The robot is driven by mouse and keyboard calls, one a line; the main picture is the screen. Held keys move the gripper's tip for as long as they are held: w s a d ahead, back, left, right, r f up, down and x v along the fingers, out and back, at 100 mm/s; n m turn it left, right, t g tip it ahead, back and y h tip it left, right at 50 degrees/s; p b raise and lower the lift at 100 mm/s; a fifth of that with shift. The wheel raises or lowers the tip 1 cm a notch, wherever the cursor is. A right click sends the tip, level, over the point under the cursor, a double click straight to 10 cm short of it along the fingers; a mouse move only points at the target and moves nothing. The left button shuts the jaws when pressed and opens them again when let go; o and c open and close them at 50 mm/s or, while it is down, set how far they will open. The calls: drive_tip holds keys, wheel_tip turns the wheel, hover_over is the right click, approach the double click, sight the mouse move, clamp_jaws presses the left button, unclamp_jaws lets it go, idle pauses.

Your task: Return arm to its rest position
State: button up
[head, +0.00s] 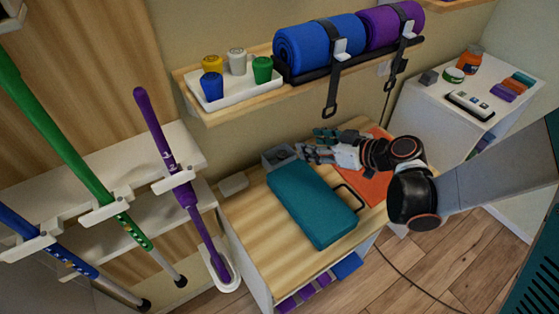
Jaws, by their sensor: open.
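My gripper (322,147) is at the end of my arm, which reaches in from the right. Its fingers point left and are spread open, with nothing seen between them. It is above the back part of a wooden-topped cabinet (246,238). A teal case (312,205) with a dark handle lies on that top, just in front of my gripper. An orange flat item (366,186) lies partly hidden behind my wrist. A small grey box (275,158) sits left of my fingertips; I cannot tell whether they touch.
A shelf (228,112) above my gripper holds a white tray with several cups, and blue (318,45) and purple rolls with hanging straps. Green and purple poles stand at left. A white cabinet (425,111) with small items is at right. A cable crosses the floor.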

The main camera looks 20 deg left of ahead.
drive_tip(key=s+d+r+m+h, duration=0.3)
drive_tip(key=s+d, duration=0.3)
drive_tip(key=d, duration=0.3)
drive_tip(key=s+d+r+m+t+h, duration=0.1)
drive_tip(key=s+d+r+m+h, duration=0.3)
drive_tip(key=d, duration=0.5)
drive_tip(key=s+d+r+m+h, duration=0.3)
drive_tip(key=s+d+m, duration=0.3)
drive_tip(key=s+d, duration=0.3)
drive_tip(key=shift+d+r+t+h, duration=0.2)
drive_tip(key=shift+t+h, duration=0.2)
drive_tip(key=shift+h, duration=0.4)
drive_tip(key=shift+a, duration=0.1)
